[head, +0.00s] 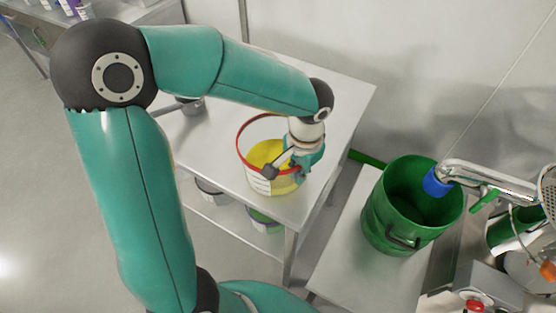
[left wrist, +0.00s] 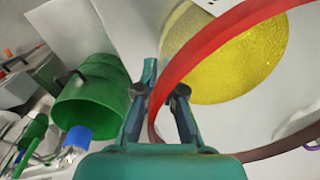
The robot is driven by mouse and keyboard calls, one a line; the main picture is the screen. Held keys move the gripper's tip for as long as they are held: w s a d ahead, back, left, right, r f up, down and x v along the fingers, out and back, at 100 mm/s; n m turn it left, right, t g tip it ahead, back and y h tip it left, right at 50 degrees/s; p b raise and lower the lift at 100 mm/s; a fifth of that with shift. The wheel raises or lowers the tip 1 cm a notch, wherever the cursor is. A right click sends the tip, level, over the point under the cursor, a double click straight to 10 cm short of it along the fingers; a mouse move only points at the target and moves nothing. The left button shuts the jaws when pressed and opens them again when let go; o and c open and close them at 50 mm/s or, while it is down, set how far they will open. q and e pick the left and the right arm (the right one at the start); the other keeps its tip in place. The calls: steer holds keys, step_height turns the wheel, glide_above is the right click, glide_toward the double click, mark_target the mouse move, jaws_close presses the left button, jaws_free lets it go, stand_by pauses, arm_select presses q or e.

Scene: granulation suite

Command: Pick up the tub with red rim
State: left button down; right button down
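The tub with the red rim (head: 239,146) stands on the steel table, holding yellow granular material. It has a white label on its side. In the left wrist view its red rim (left wrist: 230,30) crosses close above my fingers. My left gripper (head: 297,168) is at the right side of the tub, reaching down from above. In the left wrist view the left fingers (left wrist: 161,98) stand on either side of the rim, a small distance apart. I cannot tell whether they press on the wall. My right gripper is not in view.
The steel table (head: 340,108) has bare room behind the tub. To the right, a green drum (head: 385,210) stands on a lower bench, below a metal pipe with a blue end (head: 437,182). Other tubs (head: 264,221) sit on the shelf below. A wall is behind.

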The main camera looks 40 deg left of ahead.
arm_select(q)
steer(key=shift+r, duration=0.2)
stand_by(0.6)
step_height(320, 180, up, 20)
steer(key=p, duration=0.1)
stand_by(0.3)
steer(key=shift+f, duration=0.15)
stand_by(0.4)
